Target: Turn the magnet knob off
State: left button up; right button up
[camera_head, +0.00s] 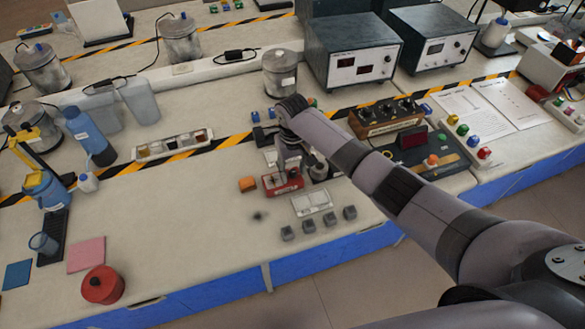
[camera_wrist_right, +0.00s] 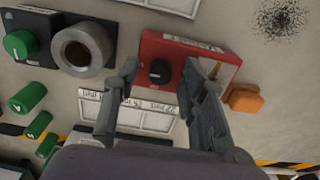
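The magnet knob (camera_wrist_right: 160,71) is a round black knob on the face of a red box (camera_wrist_right: 200,50). In the head view the red box (camera_head: 284,187) sits on the bench below my right gripper (camera_head: 289,168), which covers part of it. In the wrist view my right gripper (camera_wrist_right: 160,75) is open, with one finger on each side of the knob. Gaps show between the fingers and the knob, and I cannot tell how high the tips are above the box. My left gripper is not in view.
A coil with a metal ring (camera_wrist_right: 85,47) stands beside the red box. An orange block (camera_head: 247,184) lies on its other side. A dark powder patch (camera_head: 259,216), a white tray (camera_head: 312,201) and several grey cubes (camera_head: 310,226) are near the front edge.

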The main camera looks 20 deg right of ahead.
grip_shut()
jog(key=shift+r+n, duration=0.1)
jog(key=shift+n, duration=0.2)
dwell(0.3)
jog(key=n+p, duration=0.1)
jog(key=n, duration=0.1)
jog(key=shift+n+p, duration=0.3)
jog(key=n+p, duration=0.1)
jog(key=n, duration=0.2)
jog(key=shift+n, duration=0.3)
jog(key=n, duration=1.1)
jog(key=shift+o, duration=0.6)
grip_release()
